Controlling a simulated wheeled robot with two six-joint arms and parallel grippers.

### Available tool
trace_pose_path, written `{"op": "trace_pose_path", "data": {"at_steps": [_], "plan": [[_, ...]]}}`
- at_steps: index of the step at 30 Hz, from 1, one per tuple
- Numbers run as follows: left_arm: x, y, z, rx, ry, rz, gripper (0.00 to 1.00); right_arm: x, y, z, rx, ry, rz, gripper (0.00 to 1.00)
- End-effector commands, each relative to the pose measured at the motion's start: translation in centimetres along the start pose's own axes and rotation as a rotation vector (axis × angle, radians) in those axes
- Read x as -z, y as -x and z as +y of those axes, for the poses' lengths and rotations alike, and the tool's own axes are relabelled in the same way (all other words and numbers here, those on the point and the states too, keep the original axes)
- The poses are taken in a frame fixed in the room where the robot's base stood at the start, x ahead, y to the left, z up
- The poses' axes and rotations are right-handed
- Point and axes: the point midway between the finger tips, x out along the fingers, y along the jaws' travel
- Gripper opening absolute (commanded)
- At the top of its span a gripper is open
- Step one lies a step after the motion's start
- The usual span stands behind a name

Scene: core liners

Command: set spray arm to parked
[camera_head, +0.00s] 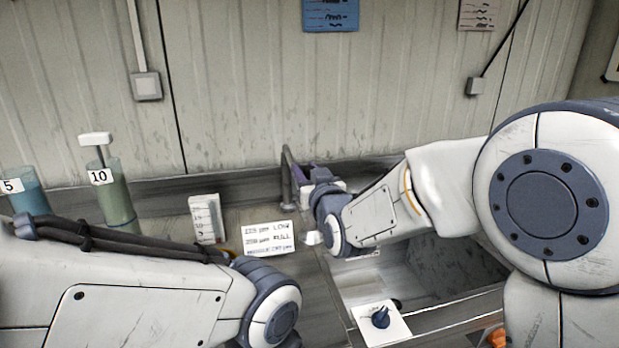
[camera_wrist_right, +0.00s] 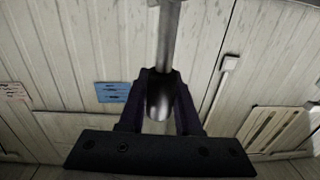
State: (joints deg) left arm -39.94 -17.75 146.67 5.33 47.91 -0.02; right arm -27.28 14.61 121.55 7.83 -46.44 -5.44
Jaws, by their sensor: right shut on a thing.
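The spray arm shows as a grey metal tube (camera_head: 287,168) standing near the back wall in the head view. In the right wrist view the tube (camera_wrist_right: 168,45) runs down from the top edge, and its rounded end lies between my dark fingers. My right gripper (camera_head: 296,176) is shut on it; it also shows in the right wrist view (camera_wrist_right: 161,95). Part of the tube is hidden by the gripper and wrist in the head view. My left arm comes in at the lower left, and its gripper is out of view.
A trough (camera_head: 430,272) lies below my right arm, with a dark knob (camera_head: 380,317) on a white plate at its front. A lettered card (camera_head: 268,240) and a white marked block (camera_head: 207,219) stand left of it. Cylinders of blue (camera_head: 30,195) and green (camera_head: 117,200) stand further left.

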Motion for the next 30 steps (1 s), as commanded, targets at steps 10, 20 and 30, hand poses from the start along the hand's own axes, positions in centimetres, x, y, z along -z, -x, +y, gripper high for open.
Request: {"op": "trace_pose_path", "data": {"at_steps": [10, 20, 30], "plan": [[0.0, -0.1, 0.0, 0.000, 0.000, 0.000, 0.50, 0.0, -0.1, 0.0, 0.004, -0.001, -0.001, 0.00], [0.0, -0.1, 0.0, 0.000, 0.000, 0.000, 0.50, 0.0, -0.1, 0.0, 0.003, -0.001, 0.000, 0.62], [-0.1, -1.2, -0.1, 0.000, 0.000, 0.000, 0.50, -0.1, 2.2, 0.0, 0.003, -0.001, 0.002, 0.62]]}}
